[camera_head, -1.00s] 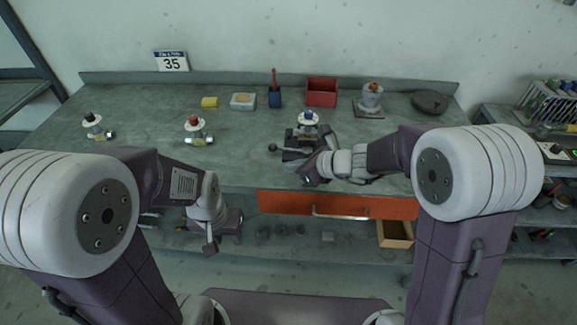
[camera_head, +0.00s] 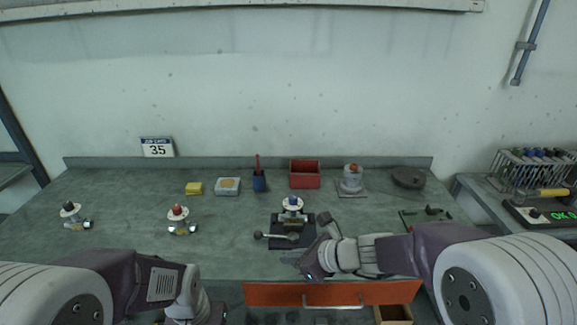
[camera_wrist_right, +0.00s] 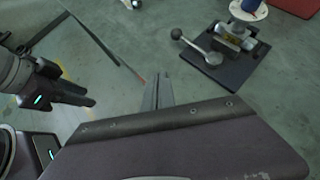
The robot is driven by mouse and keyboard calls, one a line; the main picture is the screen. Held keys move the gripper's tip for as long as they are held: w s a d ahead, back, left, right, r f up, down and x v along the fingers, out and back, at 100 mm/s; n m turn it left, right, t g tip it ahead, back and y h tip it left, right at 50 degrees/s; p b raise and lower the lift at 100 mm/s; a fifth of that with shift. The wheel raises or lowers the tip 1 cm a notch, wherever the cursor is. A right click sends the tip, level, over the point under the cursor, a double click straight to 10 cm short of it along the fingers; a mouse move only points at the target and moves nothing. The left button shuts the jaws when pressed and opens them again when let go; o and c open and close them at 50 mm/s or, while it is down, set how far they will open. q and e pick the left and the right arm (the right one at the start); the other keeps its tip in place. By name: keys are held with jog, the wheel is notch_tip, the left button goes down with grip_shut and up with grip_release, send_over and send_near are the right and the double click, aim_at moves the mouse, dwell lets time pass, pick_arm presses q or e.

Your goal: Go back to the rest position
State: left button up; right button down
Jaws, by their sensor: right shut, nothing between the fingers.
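A valve with a white disc and blue knob (camera_head: 292,202) stands in a small dark vise (camera_head: 302,240) on the bench, its ball-ended lever (camera_head: 259,235) pointing left. The vise (camera_wrist_right: 235,65) also shows at the upper right of the right wrist view. My right gripper (camera_head: 292,258) is just in front of the vise, near the bench's front edge, apart from it. In the right wrist view its fingers (camera_wrist_right: 158,92) are together and empty. My left gripper (camera_head: 195,312) is at the bottom edge of the head view, partly cut off; its finger opening is unclear.
Two more valves, one with a red knob (camera_head: 178,212) and one with a black knob (camera_head: 69,209), stand on the left. A yellow block (camera_head: 194,188), blue cup (camera_head: 259,182), red bin (camera_head: 305,175) and round dark disc (camera_head: 408,177) line the back. An orange drawer (camera_head: 350,293) is below the front edge.

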jog(key=s+d+f+n+g+h+p, duration=0.2)
jog(key=s+d+n+h, duration=0.2)
jog(key=s+d+n, duration=0.3)
jog(key=s+d+f+n+g+h+p, duration=0.2)
jog(key=s+d+n, duration=0.4)
jog(key=n, duration=1.2)
jog(key=d+f+g+h, duration=0.1)
jog(key=d+h, duration=0.1)
jog(key=d, duration=0.2)
jog(key=shift+s+f, duration=0.25)
jog(key=shift+s, duration=0.1)
